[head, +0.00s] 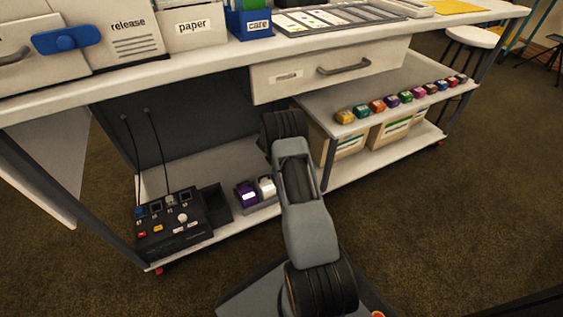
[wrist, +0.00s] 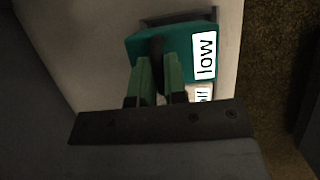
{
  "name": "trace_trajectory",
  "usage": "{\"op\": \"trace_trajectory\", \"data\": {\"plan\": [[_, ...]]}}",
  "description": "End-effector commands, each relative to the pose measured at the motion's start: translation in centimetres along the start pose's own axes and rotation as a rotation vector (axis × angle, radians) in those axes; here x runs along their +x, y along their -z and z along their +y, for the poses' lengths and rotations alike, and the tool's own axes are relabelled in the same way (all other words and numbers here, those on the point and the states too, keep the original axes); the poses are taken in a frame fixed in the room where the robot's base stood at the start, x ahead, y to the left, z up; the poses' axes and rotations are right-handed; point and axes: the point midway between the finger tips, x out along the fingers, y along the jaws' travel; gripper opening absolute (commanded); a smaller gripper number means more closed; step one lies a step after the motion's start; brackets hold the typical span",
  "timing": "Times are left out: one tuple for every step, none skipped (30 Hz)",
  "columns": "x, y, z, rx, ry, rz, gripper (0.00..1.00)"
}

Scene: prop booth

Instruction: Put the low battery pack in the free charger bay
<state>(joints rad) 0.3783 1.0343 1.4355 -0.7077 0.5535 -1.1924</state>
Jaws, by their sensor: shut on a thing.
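In the wrist view, a teal battery pack (wrist: 170,42) carries a white label reading "low". My gripper (wrist: 163,62) is shut on it, with a green finger on each side of a dark raised part. A dark-edged holder (wrist: 180,17) shows behind the pack, and I cannot tell whether they touch. A second label (wrist: 204,93), partly covered, shows below the pack. In the head view, my arm hides the gripper and the teal pack. I cannot make out a free charger bay.
A black control box (head: 172,227) with buttons and two cables stands on the lower shelf (head: 345,172), left of the packs. A dark open bin (head: 216,203) lies between them. The worktop (head: 210,62) and a drawer (head: 325,75) overhang. Small coloured items line the right shelf.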

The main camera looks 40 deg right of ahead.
Motion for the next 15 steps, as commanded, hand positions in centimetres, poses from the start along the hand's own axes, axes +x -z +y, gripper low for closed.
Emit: {"op": "trace_trajectory", "data": {"plan": [[-0.16,-0.13,0.03,0.001,-0.003,-0.001,0.00],[-0.17,-0.15,-0.02,0.001,-0.003,-0.001,0.00],[-0.19,-0.17,-0.08,0.001,-0.003,-0.002,0.00],[-0.20,-0.18,-0.13,0.000,-0.003,-0.002,0.00],[-0.20,-0.20,-0.18,0.000,-0.004,-0.002,0.00],[-0.21,-0.21,-0.26,0.000,-0.004,-0.002,0.00],[-0.22,-0.21,-0.32,0.000,-0.004,-0.002,0.00],[-0.22,-0.22,-0.38,0.000,-0.004,-0.002,0.00],[-0.23,-0.22,-0.46,0.000,-0.004,-0.002,0.00],[-0.23,-0.23,-0.52,0.000,-0.004,-0.001,0.00],[-0.24,-0.23,-0.58,0.000,-0.004,-0.001,0.00],[-0.25,-0.24,-0.64,0.000,-0.004,-0.001,0.00],[-0.25,-0.25,-0.68,0.000,-0.004,-0.001,0.00],[-0.25,-0.25,-0.72,0.001,-0.004,-0.001,0.00],[-0.26,-0.25,-0.77,0.001,-0.004,-0.001,0.00]]}}
